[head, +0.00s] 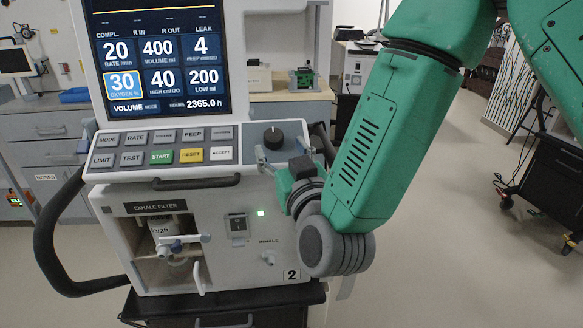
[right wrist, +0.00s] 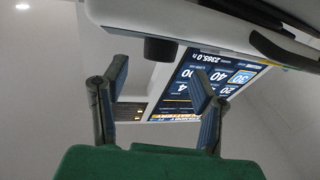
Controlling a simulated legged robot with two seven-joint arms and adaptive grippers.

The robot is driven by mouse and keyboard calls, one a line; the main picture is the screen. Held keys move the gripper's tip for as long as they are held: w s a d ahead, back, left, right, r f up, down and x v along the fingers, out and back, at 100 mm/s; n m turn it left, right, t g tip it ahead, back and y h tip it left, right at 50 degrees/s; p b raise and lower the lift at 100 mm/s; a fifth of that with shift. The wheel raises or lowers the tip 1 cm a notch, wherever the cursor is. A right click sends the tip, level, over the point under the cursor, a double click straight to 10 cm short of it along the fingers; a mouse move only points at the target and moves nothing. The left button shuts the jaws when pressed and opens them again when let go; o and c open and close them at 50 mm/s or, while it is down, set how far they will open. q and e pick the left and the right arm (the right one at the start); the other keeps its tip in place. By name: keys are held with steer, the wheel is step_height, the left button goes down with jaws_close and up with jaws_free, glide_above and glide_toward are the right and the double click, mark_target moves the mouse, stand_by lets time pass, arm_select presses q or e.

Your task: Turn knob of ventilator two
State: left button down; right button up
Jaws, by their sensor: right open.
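The ventilator (head: 190,230) with a "2" label on its lower right front stands in the middle of the head view. Its dark round knob (head: 272,137) is on the right of the sloped control panel. The knob also shows in the right wrist view (right wrist: 160,50), beyond and between the fingertips. My right gripper (head: 275,160) is open and empty, just below and in front of the knob, apart from it. Its two spread fingers show in the right wrist view (right wrist: 158,74). My left gripper is not in view.
The lit screen (head: 155,60) reads oxygen 30 and sits above the panel buttons (head: 162,157). A black hose (head: 45,235) loops at the left. A handle bar (head: 180,183) runs below the panel. A counter with a printer (head: 355,62) stands behind.

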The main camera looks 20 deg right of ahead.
steer(key=s, duration=0.7)
steer(key=shift+f, duration=0.4)
steer(key=s+d+f+g, duration=0.1)
steer(key=s+f+g, duration=0.15)
steer(key=f, duration=0.55)
steer(key=s+d+f+g+y, duration=0.15)
steer(key=f+g, duration=0.25)
steer(key=f, duration=0.5)
steer(key=s+d+f+g, duration=0.1)
steer(key=s+f+g, duration=0.2)
steer(key=f, duration=0.5)
steer(key=s+d+f+g, duration=0.4)
steer(key=s+f, duration=0.2)
steer(key=s, duration=0.3)
steer(key=s+d+f+g+h, duration=0.1)
steer(key=s+d+f+g, duration=0.3)
steer(key=s+f, duration=0.3)
steer(key=shift+s+g, duration=0.55)
steer(key=shift+s, duration=0.35)
steer(key=shift+w, duration=0.15)
